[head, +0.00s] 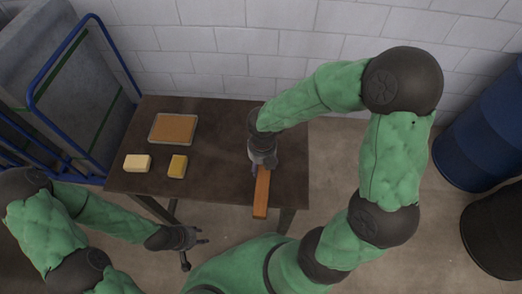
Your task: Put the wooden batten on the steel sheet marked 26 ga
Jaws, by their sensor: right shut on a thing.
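The wooden batten (262,195) is an orange-brown bar at the right part of the dark table, its near end reaching about the table's front edge. My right gripper (262,166) comes down from above and is shut on the batten near its far end, which the gripper hides. I cannot tell whether the batten touches the table. My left gripper (197,252) is empty with its fingers spread, low in front of the table. No 26 ga marking is readable, and I cannot identify the steel sheet.
On the table (215,185) are a shallow tray with a brown surface (172,128), a cream block (137,163) and a yellow block (178,166). A blue-framed cart (75,110) with grey panels stands left. Blue (488,130) and dark (497,230) drums stand right. The table's middle is clear.

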